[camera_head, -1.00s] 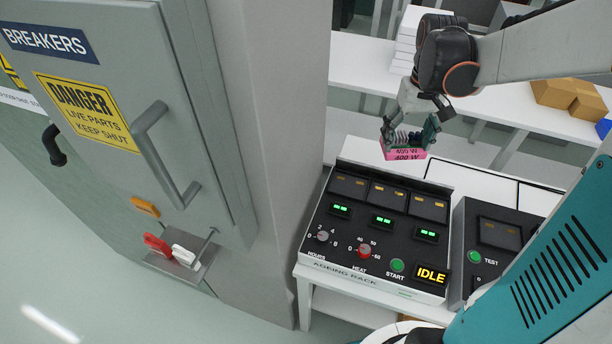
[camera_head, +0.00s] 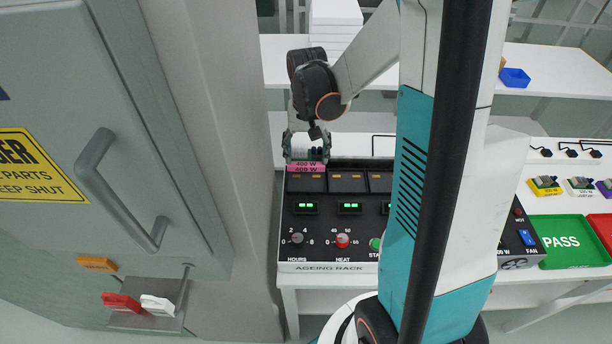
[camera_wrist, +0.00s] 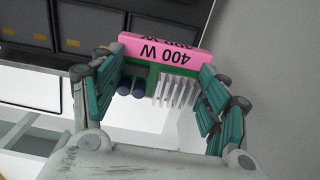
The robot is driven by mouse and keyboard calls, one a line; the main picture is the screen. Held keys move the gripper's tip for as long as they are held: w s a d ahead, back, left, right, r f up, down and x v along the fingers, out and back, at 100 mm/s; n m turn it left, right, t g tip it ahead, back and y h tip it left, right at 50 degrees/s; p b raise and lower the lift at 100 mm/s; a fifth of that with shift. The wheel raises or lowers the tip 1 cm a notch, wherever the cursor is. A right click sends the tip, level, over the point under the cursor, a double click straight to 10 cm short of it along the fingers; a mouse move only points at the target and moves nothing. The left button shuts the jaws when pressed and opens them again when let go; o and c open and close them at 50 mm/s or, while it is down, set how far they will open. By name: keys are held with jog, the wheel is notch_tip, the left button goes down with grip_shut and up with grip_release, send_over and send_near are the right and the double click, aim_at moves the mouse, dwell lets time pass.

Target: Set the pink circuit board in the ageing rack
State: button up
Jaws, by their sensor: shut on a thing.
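The pink circuit board (camera_head: 306,167), marked 400 W, is held in my gripper (camera_head: 306,150) just above the back left of the ageing rack (camera_head: 332,266). In the wrist view the pink label edge (camera_wrist: 165,53) points away from my gripper (camera_wrist: 150,95), whose teal fingers close on both sides of the board. Dark cylinders and pale fins show on its green part. The rack has a row of dark slots (camera_head: 347,182) with amber marks, green lights, an HOURS dial and a red HEAT dial.
A grey breaker cabinet (camera_head: 80,120) with a handle and a pillar (camera_head: 225,130) stand close on the left. A green PASS tray (camera_head: 566,240) and several small boards (camera_head: 545,186) are at the right. A white shelf (camera_head: 275,62) runs behind.

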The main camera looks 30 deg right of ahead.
jog(key=shift+f+b, duration=1.05)
jog(key=shift+f, duration=2.85)
jog(key=shift+f, duration=0.25)
jog(key=o, duration=1.3)
notch_tip(320, 180, up, 13)
jog(key=p, duration=0.3)
jog(key=shift+f+p, duration=0.2)
jog(key=shift+p, duration=0.15)
